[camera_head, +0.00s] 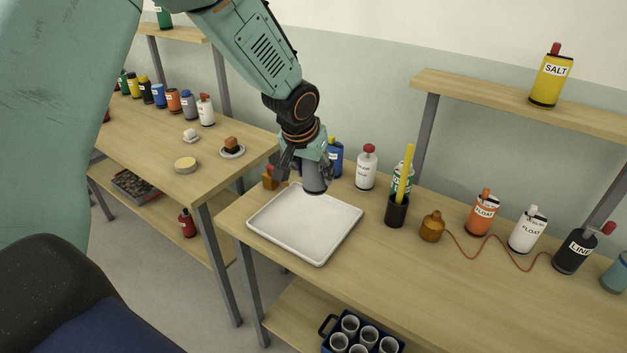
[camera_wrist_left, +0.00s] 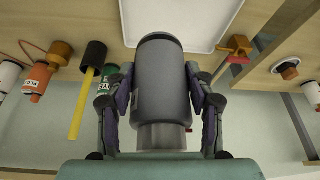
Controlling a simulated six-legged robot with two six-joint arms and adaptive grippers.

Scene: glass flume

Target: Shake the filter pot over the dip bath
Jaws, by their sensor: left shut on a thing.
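The filter pot (camera_head: 315,186) is a grey cylinder. My left gripper (camera_head: 307,168) is shut on it and holds it by the sides, over the back right part of the white tray in the head view. The pot (camera_wrist_left: 160,105) fills the middle of the left wrist view, with the left gripper's fingers (camera_wrist_left: 160,80) on both sides of it. The shallow white tray, apparently the dip bath (camera_head: 300,225), lies on the near bench; its rim (camera_wrist_left: 178,48) is beyond the pot in the wrist view. The pot's inside is hidden. My right gripper is not in view.
Right of the tray stand a black cup (camera_head: 397,212) with a yellow stick, a brown flask (camera_head: 432,228) with a red cord, and several labelled bottles. Behind are a white bottle (camera_head: 365,168) and a blue one (camera_head: 335,158). A small orange-brown object (camera_head: 269,178) sits beyond the tray's left corner.

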